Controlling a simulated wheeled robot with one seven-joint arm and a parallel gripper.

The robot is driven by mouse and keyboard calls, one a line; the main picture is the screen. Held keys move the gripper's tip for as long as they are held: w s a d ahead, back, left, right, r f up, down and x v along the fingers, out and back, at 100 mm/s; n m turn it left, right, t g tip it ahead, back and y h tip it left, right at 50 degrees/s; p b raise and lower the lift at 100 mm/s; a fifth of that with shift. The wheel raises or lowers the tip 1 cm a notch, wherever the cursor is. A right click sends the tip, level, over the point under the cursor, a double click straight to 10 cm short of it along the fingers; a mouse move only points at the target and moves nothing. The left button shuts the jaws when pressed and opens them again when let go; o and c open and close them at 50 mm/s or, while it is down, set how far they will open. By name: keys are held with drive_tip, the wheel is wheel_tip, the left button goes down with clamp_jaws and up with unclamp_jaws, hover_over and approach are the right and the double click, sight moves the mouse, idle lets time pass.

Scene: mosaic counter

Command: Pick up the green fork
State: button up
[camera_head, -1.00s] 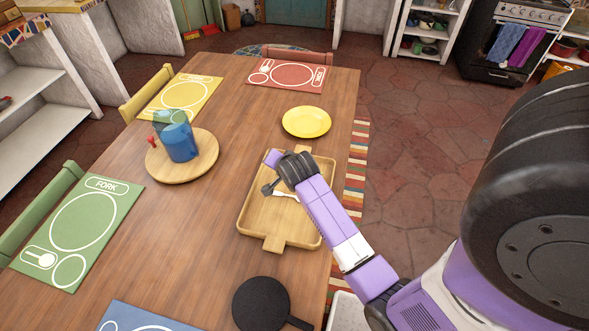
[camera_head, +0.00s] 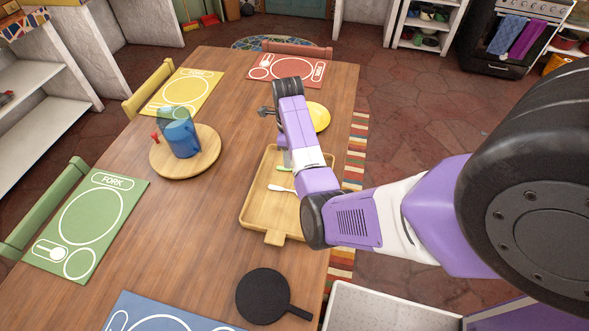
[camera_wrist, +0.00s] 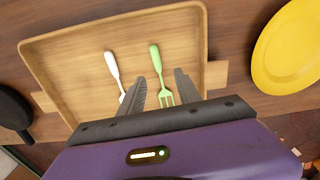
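The green fork (camera_wrist: 156,62) lies in the wooden tray, tines toward my gripper in the wrist view. Part of its handle (camera_head: 285,168) shows in the head view; my arm hides the rest. My gripper (camera_wrist: 160,77) is open and empty above the tray. In the wrist view its two fingers appear on either side of the fork's tined end. I cannot tell the height gap. A white utensil (camera_wrist: 113,68) lies beside the fork, its far end partly hidden by the left finger; it also shows in the head view (camera_head: 281,189).
The wooden tray (camera_head: 247,219) has raised walls around the cutlery. A yellow plate (camera_head: 319,117) sits beyond it and a black pan (camera_head: 262,297) nearer. A round board (camera_head: 160,166) with a blue pitcher (camera_head: 182,140) stands left. Table between board and tray is clear.

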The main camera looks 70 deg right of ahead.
drive_tip(key=f, duration=0.4)
drive_tip(key=shift+s+a+f+p, duration=0.1)
drive_tip(key=shift+s+f+p, duration=0.2)
drive_tip(key=shift+f+p, duration=0.1)
clamp_jaws()
